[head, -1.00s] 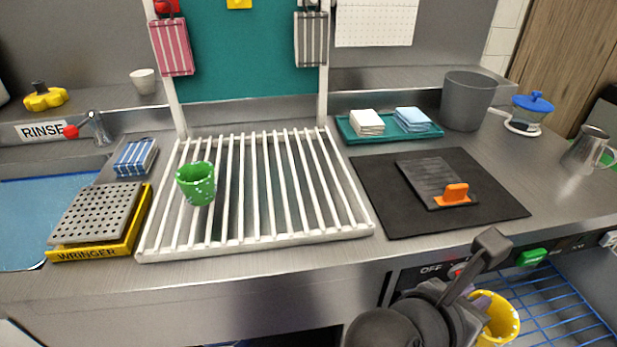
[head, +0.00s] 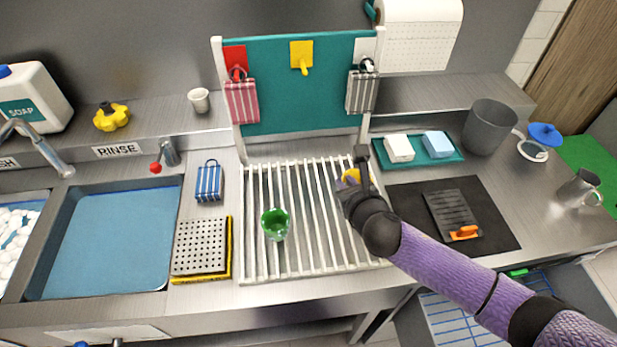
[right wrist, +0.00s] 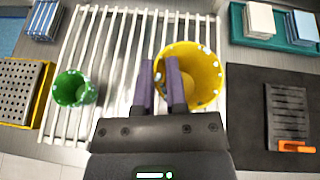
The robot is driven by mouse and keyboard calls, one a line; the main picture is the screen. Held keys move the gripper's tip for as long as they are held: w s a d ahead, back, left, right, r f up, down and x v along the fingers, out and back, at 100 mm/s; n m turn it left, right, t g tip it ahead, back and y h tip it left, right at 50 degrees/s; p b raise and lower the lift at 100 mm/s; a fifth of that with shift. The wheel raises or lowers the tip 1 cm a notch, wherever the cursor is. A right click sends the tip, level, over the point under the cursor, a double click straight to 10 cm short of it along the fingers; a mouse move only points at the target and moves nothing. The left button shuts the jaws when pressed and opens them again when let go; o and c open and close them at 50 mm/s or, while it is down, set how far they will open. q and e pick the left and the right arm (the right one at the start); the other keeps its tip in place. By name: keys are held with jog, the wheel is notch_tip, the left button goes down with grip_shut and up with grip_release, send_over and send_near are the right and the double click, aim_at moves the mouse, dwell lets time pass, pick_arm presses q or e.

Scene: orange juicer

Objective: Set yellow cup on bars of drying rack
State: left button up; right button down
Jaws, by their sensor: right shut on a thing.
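The yellow cup (head: 351,175) is over the right part of the white drying rack (head: 310,272), mostly hidden by my right gripper in the head view. The right wrist view shows the cup (right wrist: 207,75) with its open mouth toward the camera. My right gripper (right wrist: 160,80) is shut on the cup's left wall, one finger outside and one inside; it also shows in the head view (head: 350,186). I cannot tell whether the cup's base touches the bars. My left gripper is not in view.
A green cup (head: 275,225) stands on the rack's left part. The wringer (head: 202,248) is left of the rack, and a black mat (head: 410,205) is right of it. A teal board (head: 310,100) with hanging cloths rises behind. Bars between the cups are clear.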

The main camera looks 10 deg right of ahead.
jog(key=f+b, duration=0.1)
jog(key=f, duration=0.2)
jog(key=s+f+b, duration=0.1)
jog(key=f+b, duration=0.1)
jog(key=f, duration=0.1)
jog(key=shift+s, duration=0.15)
notch_tip(320, 180, down, 4)
jog(key=shift+r+b, duration=0.1)
jog(key=shift+b, duration=0.95)
jog(key=shift+r, duration=0.2)
jog(key=shift+f, duration=0.15)
jog(key=c, duration=0.7)
grip_release()
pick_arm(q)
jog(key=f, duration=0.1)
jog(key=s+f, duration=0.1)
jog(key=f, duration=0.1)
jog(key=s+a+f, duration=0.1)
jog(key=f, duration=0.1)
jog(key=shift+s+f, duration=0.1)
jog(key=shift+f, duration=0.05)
pick_arm(e)
jog(key=shift+o, duration=0.2)
